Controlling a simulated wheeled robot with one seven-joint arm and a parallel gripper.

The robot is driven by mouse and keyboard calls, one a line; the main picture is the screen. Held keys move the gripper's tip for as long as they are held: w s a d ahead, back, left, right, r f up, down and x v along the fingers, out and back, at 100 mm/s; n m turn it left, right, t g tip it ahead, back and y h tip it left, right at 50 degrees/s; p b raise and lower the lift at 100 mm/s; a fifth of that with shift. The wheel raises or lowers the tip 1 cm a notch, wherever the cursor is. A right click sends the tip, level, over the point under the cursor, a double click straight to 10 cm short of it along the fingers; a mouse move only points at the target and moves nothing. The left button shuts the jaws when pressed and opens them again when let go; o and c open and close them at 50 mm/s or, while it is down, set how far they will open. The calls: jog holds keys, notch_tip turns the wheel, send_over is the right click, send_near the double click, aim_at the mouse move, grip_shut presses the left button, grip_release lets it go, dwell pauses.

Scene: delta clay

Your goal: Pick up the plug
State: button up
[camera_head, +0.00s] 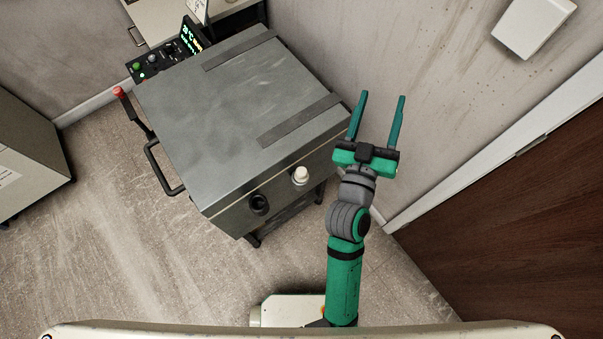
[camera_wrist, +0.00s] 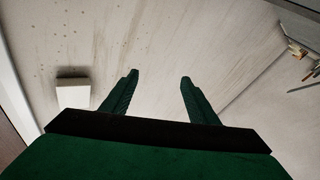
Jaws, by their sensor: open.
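A small white plug (camera_head: 300,175) sits on the front face of the grey metal kiln (camera_head: 190,110), towards its right end. A round dark opening or fitting (camera_head: 259,203) is to the left of the plug on the same face. My gripper (camera_head: 383,96) is open and empty, raised to the right of the kiln with its fingers pointing up in the head view. It is apart from the plug, up and to its right. In the wrist view the two open fingers (camera_wrist: 159,76) face a bare wall, and the plug is not seen there.
The kiln has a black side handle (camera_head: 160,168) and a red-tipped lever (camera_head: 119,92). A control box (camera_head: 170,52) with a lit display stands behind. A brown door (camera_head: 520,200) is at the right; a white wall box (camera_head: 533,25) is above.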

jog(key=w+d+r+m+g+h, duration=0.2)
jog(key=d+r+m+g+h, duration=0.5)
jog(key=d+r+m+h, duration=0.45)
jog(key=m+g+y, duration=1.2)
jog(key=m+y, duration=0.3)
jog(key=y, duration=0.3)
send_near(302, 171)
jog(key=shift+w, duration=0.25)
notch_tip(302, 171, down, 10)
jog(key=shift+s+a+f, duration=0.1)
jog(key=shift+s+f, duration=0.05)
jog(key=shift+f, duration=0.1)
